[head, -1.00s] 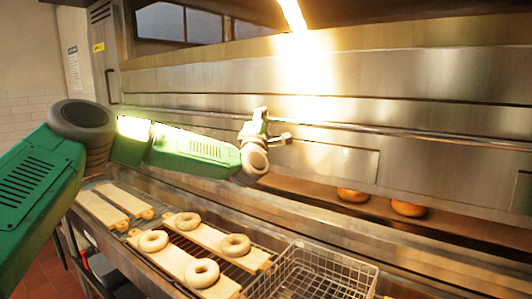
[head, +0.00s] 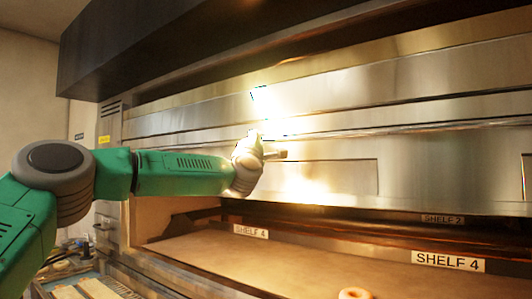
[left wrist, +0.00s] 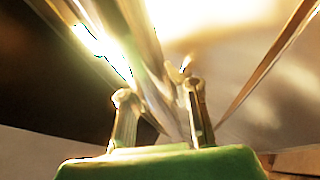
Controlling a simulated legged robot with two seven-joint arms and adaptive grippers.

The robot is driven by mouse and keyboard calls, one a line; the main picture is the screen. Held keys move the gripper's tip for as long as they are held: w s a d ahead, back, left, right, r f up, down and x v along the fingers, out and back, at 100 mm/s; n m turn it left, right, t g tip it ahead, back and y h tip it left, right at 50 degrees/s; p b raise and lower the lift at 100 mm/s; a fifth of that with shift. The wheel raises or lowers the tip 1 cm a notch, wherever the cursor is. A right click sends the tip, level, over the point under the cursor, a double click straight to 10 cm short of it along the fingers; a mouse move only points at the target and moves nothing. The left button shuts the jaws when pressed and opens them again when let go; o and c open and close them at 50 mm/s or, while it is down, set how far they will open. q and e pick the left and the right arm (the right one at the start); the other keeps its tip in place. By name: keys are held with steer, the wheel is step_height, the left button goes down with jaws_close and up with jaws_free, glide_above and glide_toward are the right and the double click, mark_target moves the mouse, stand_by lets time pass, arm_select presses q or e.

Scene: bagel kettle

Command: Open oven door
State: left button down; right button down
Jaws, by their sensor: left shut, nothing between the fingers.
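The oven door (head: 330,178) is a wide stainless steel panel with a long horizontal handle bar (head: 400,130). The dark opening below the door shows the oven shelf (head: 290,262). My left gripper (head: 275,154) is at the door front, just below the bar. It is shut with nothing held. Its fingers (left wrist: 158,100) also show in the left wrist view, against bright, blurred metal. Whether they touch the bar or door I cannot tell. My right gripper is not in view.
Labels reading SHELF 4 (head: 448,261) and SHELF 2 (head: 442,219) mark the oven interior. A bagel (head: 355,293) shows at the bottom edge. Boards (head: 85,290) lie at lower left. A dark hood (head: 200,45) overhangs the oven.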

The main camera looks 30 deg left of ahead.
arm_select(q)
steer(key=shift+s+a+r+n+y, duration=0.3)
steer(key=shift+a+r+y, duration=0.15)
steer(key=shift+r, duration=0.1)
steer(key=c, duration=1.9)
jaws_free()
steer(key=shift+s, duration=0.1)
steer(key=o, duration=0.5)
steer(key=shift+s+a+r, duration=0.15)
steer(key=shift+s+r, duration=0.05)
steer(key=shift+s, duration=0.2)
steer(key=shift+s+a, duration=0.1)
steer(key=shift+s, duration=0.15)
steer(key=shift+w+a+f, duration=0.1)
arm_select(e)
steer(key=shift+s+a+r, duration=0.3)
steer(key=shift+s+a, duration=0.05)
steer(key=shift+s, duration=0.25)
arm_select(q)
steer(key=shift+w+d+f+h, duration=0.1)
steer(key=shift+d+h, duration=0.15)
steer(key=shift+d, duration=0.1)
